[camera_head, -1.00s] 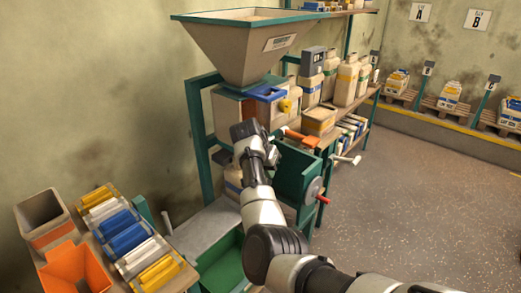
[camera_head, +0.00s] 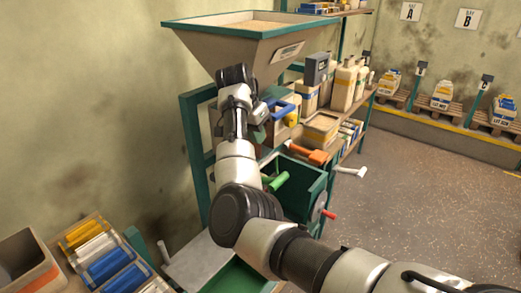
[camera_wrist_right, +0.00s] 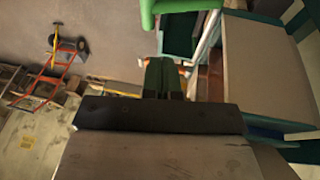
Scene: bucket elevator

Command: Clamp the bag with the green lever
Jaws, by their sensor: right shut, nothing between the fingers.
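The green lever (camera_head: 277,181) sticks out from the front of the green-framed machine, below the hopper, in the head view. My right gripper (camera_head: 261,112) is above and left of this lever, in front of the machine under the hopper, and does not hold it. In the right wrist view the gripper's fingers (camera_wrist_right: 163,72) are together and empty. A bright green piece (camera_wrist_right: 180,6) shows at the top edge of that view; I cannot tell whether it is the lever. I cannot make out a bag. My left gripper is out of view.
An orange lever (camera_head: 306,153), a white handle (camera_head: 350,171) and a red crank handle (camera_head: 328,214) stick out nearby. The hopper (camera_head: 245,47) overhangs my right wrist. A bin of coloured items (camera_head: 98,254) stands at lower left. The floor at right is clear.

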